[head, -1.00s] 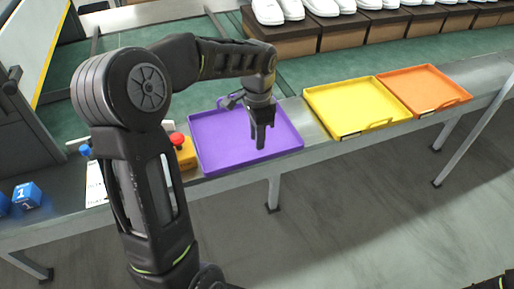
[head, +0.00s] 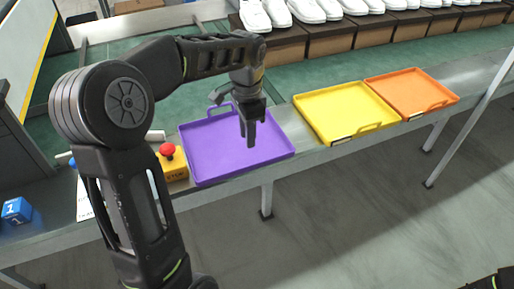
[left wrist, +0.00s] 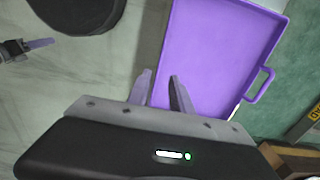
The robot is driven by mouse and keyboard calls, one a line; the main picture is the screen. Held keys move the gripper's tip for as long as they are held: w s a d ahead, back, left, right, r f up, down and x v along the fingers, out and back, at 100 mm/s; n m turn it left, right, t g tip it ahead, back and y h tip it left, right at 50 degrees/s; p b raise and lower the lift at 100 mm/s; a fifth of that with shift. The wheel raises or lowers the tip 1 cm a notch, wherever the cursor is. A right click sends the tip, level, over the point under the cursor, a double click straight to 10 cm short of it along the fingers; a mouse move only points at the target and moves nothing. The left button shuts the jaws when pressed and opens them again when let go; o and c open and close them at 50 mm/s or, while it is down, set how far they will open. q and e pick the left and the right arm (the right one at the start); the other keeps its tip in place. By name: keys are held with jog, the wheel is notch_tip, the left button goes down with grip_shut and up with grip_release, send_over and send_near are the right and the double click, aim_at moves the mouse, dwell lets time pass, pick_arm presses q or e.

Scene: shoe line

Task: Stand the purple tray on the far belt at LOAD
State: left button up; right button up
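The purple tray (head: 215,155) lies flat on the near metal ledge, its handle on the far side. It also fills the upper right of the left wrist view (left wrist: 215,50). My left gripper (head: 248,145) points down over the tray in the head view. In the left wrist view its two fingers (left wrist: 160,75) stand apart with nothing between them, at the tray's edge; contact is not clear. A green belt (head: 200,95) runs behind the ledge. A gripper-like part, probably my right gripper (left wrist: 30,46), shows at the left wrist view's left edge.
A yellow tray (head: 345,108) and an orange tray (head: 410,90) lie to the right on the ledge. A yellow box with a red STOP button (head: 168,150) stands left of the purple tray. White shoes on brown boxes (head: 330,38) line the back.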

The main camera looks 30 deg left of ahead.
pick_arm(q)
jog(key=s+d+f+n+h, duration=0.2)
jog(key=d+f, duration=0.8)
jog(key=f, duration=0.2)
jog(key=s+d+f+n+h, duration=0.1)
jog(key=s+d+f+h, duration=0.1)
jog(key=d+f, duration=0.9)
jog(key=s+d+f+n, duration=0.3)
jog(key=s+f, duration=0.3)
jog(key=s, duration=0.2)
jog(key=s+d+f+n, duration=0.2)
jog(key=s+d+f, duration=0.1)
jog(key=s+f, duration=0.2)
jog(key=s, duration=0.2)
jog(key=shift+s+d+f+n+t, duration=0.3)
jog(key=shift+s+d+f+n, duration=0.05)
jog(key=shift+s+f+n, duration=0.05)
jog(key=shift+o, duration=0.4)
